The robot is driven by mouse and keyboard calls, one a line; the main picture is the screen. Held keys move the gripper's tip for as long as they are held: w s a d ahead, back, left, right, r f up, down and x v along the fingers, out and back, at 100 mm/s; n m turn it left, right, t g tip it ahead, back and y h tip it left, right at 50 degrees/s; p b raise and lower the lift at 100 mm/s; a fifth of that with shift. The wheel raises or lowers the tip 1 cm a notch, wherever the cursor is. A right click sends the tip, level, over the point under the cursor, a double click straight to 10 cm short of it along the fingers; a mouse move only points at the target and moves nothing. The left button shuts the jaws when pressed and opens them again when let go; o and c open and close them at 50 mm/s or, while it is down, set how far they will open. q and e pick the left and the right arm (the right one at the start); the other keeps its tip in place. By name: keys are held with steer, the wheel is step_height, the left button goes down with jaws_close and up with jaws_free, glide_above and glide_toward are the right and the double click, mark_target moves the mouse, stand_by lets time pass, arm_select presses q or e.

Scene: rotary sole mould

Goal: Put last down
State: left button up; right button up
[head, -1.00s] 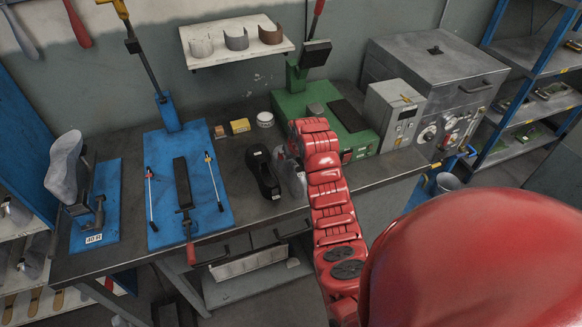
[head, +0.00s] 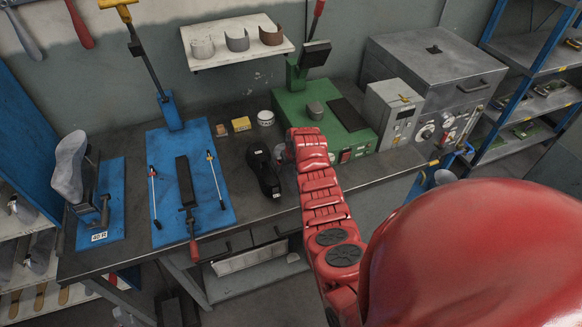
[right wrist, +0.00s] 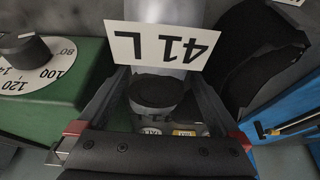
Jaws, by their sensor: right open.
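A grey last with a white "41 L" tag (right wrist: 163,46) stands between the fingers of my right gripper (right wrist: 160,88) in the right wrist view. The tag reads upside down there. The gripper is open, with one finger on each side of the last; I cannot tell whether either touches it. In the head view my right gripper (head: 288,152) is at the bench between the black shoe (head: 263,170) and the green machine, and my arm hides most of it and of the last. My left gripper is out of view.
The green machine (head: 345,135) is close on the right. A blue plate (head: 215,195) with a clamp lies left of the black shoe. Another grey last (head: 70,165) stands on a blue "40 R" stand at far left.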

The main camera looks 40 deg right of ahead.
jaws_close()
stand_by(0.3)
steer(key=shift+w+r, duration=0.15)
steer(key=shift+r, duration=0.05)
steer(key=shift+d+r, duration=0.1)
steer(key=shift+r, duration=0.1)
step_height(320, 180, up, 17)
steer(key=b, duration=0.6)
